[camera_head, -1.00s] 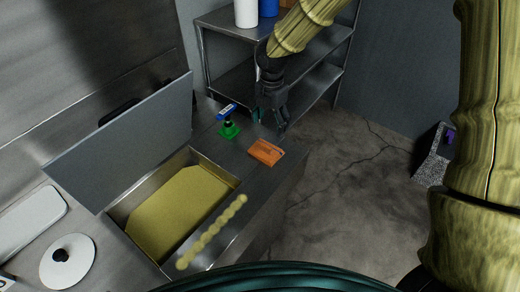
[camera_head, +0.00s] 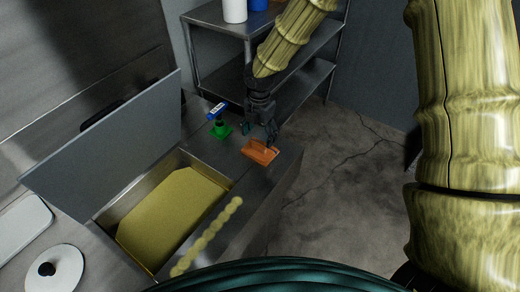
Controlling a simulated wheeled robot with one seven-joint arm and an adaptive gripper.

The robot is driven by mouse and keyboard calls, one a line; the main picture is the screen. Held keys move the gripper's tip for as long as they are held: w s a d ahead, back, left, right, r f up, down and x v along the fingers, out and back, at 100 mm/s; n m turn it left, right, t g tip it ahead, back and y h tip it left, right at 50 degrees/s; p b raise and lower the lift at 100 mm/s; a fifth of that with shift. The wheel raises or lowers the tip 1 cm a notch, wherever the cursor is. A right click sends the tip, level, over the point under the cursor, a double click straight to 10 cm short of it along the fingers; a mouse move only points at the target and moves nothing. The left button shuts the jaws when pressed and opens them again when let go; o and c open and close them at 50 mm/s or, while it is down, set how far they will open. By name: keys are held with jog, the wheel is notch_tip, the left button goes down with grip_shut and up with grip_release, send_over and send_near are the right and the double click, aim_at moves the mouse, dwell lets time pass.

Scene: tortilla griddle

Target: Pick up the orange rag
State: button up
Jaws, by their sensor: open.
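The orange rag (camera_head: 257,153) lies folded on the steel counter, near its right end and front edge. My gripper (camera_head: 258,134) points down at the back edge of the rag, with one dark finger over the rag's right part and the other to the left behind it. Its fingers are apart and nothing is seen between them. I cannot tell whether a fingertip touches the rag.
A metal shelf (camera_head: 215,68) stands behind.

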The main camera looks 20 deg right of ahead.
aim_at(260, 145)
jog(key=shift+s+f+p, duration=0.2)
jog(key=shift+f+p, duration=1.05)
jog(key=shift+f, duration=1.4)
jog(key=shift+c, duration=0.5)
jog(key=c, duration=0.9)
